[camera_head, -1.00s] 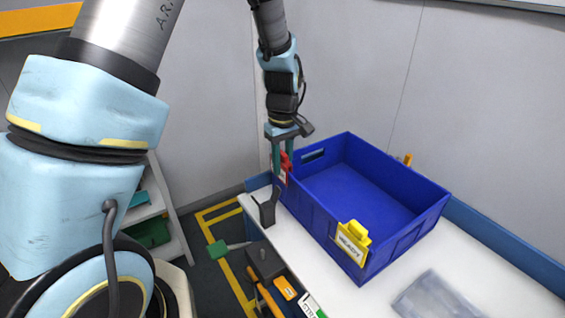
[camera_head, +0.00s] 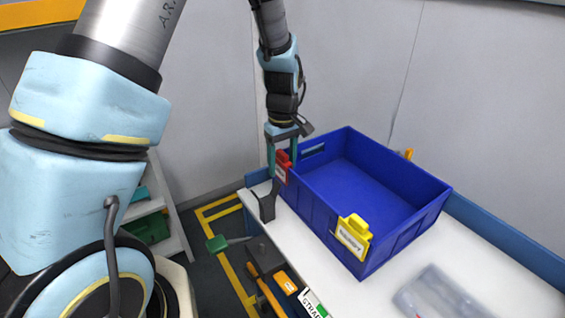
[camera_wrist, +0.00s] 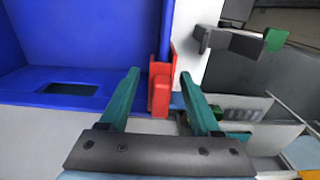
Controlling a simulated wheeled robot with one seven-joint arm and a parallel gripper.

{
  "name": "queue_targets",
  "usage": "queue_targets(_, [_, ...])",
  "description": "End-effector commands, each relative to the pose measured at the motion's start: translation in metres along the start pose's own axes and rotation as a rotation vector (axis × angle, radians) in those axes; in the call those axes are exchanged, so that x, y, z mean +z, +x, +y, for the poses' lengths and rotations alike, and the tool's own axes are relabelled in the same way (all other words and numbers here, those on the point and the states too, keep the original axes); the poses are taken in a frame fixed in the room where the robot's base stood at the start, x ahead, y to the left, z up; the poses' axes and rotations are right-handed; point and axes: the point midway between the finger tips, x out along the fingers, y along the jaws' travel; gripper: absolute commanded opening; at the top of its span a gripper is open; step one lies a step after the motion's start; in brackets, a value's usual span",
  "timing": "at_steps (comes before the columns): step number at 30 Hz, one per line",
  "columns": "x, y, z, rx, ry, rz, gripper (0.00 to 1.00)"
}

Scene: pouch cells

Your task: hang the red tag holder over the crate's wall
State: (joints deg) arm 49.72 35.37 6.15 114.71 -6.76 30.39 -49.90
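The red tag holder (camera_head: 284,168) sits over the top edge of the blue crate's (camera_head: 325,214) left wall, near its far left corner, with its white label on the outer side. In the wrist view the red holder (camera_wrist: 160,92) shows red on both sides of the blue wall (camera_wrist: 167,28). My gripper (camera_head: 279,160) is at the holder. In the wrist view my gripper (camera_wrist: 162,95) is open, with one green finger on each side of the holder and a gap to each.
A yellow tag holder (camera_head: 353,236) hangs on the crate's near wall. A dark stand (camera_head: 266,205) is on the white table (camera_head: 335,290) left of the crate. A clear bag (camera_head: 435,295) lies at front right. Tools lie near the table's left edge.

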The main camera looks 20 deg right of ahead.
Motion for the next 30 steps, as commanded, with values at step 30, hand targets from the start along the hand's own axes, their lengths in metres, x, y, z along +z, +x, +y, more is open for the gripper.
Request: queue_targets(30, [0.0,-0.106,0.0,0.001,0.001,0.001,0.65])
